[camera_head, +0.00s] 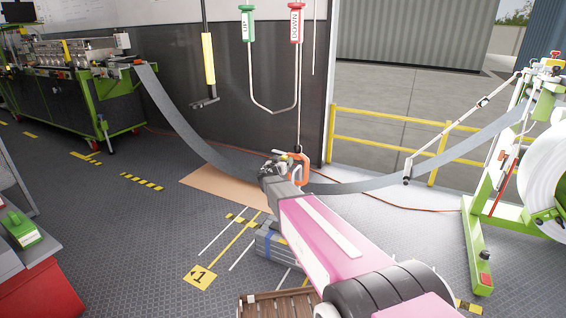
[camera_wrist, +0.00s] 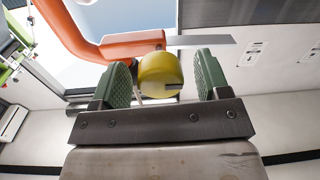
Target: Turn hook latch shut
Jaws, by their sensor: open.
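An orange hook (camera_wrist: 72,30) curves down from the upper left in the wrist view. Its lower orange arm (camera_wrist: 130,45) runs to the right, and a flat grey metal strip (camera_wrist: 200,41) extends from its end. A rounded yellow knob (camera_wrist: 160,72) with a dark slot sits just below that arm. My gripper (camera_wrist: 162,66) is open, with one green pad on each side of the knob and gaps visible beside it. In the head view, the orange hook (camera_head: 304,166) hangs at the end of my arm, beside my gripper (camera_head: 277,165), which is small and partly hidden there.
The green UP handle (camera_head: 247,22) and red DOWN handle (camera_head: 296,22) hang above on a cable. A long grey strip (camera_head: 185,125) sags across behind my arm. Yellow railings (camera_head: 390,116) stand at the right. The floor to the left of my arm is mostly clear.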

